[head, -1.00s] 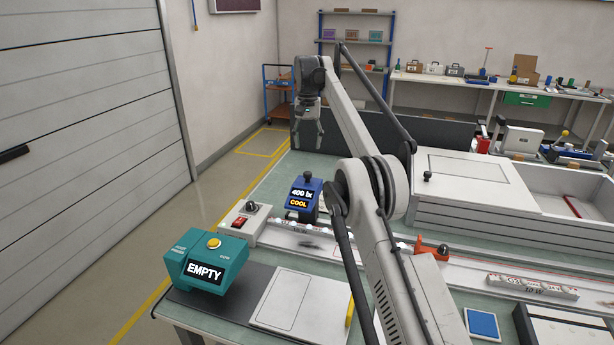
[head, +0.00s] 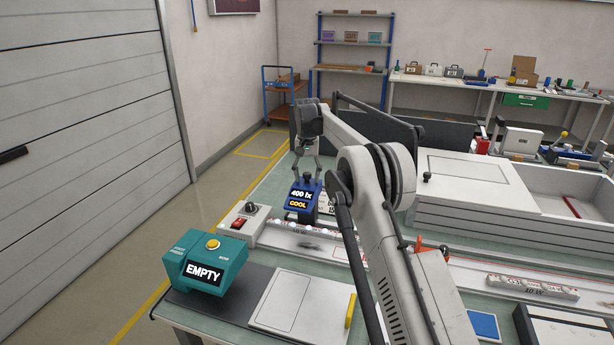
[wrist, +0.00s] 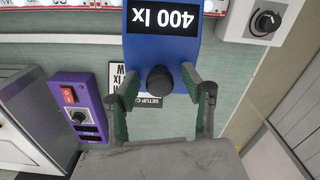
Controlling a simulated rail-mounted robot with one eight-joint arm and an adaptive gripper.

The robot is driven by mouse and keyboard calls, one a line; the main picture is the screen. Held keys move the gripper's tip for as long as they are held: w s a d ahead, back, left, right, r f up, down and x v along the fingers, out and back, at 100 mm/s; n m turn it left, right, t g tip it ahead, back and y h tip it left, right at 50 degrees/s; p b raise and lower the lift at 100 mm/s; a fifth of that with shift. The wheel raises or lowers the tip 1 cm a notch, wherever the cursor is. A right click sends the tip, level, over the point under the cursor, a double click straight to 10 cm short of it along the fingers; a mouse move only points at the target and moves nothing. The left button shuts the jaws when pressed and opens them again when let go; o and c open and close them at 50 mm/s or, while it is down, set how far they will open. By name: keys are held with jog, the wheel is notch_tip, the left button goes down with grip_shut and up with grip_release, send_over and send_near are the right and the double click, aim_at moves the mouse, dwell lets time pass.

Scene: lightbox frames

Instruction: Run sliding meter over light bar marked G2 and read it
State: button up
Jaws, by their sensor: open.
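The blue sliding meter (head: 302,203) stands at the left end of the bench and reads "400 lx" and "COOL" in the head view. My gripper (head: 307,172) is lowered over it from above. In the wrist view the meter (wrist: 162,55) shows "400 lx" upside down, and its dark round knob (wrist: 160,80) lies between the fingers of my gripper (wrist: 160,92). The fingers are open, one on each side of the knob. A lit light bar (head: 305,237) runs along the bench by the meter. Another bar (head: 532,288) lies at the right, its label too small to read surely.
A teal box (head: 203,265) reading "EMPTY" stands at the front left. A white switch box (head: 247,222) is close left of the meter. A purple box (wrist: 80,112) with a red switch shows in the wrist view. An orange clamp (head: 428,246) stands farther right.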

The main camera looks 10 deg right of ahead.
grip_shut()
dwell(0.3)
